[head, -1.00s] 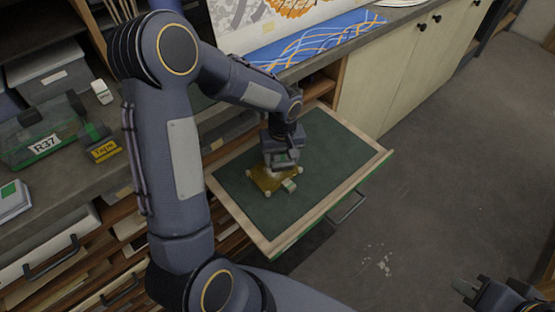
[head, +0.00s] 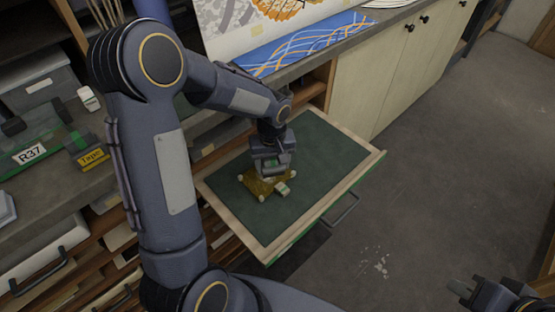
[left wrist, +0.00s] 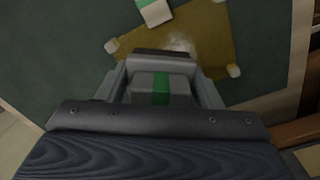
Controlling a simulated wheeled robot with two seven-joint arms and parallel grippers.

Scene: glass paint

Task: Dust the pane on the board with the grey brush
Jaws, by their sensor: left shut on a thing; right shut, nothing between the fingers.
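The amber pane (head: 259,187) lies flat on the dark green board (head: 318,160), with small pale pads at its corners. My left gripper (head: 271,170) is shut on the grey brush, right over the pane. In the left wrist view the brush (left wrist: 145,84) shows as a grey block with a green band between the fingers. Its bristles are hidden, so I cannot tell whether they touch. A pale dusty patch shows on the pane (left wrist: 215,50) just beyond the brush. My right gripper (head: 462,290) is shut and empty over the floor at lower right.
A small white and green block (head: 282,188) lies at the pane's edge. The board has a raised wooden rim (head: 325,205). A grey counter at left bears a clear green bin marked R37 (head: 30,155) and a Tape box (head: 92,157). Pale flecks mark the floor.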

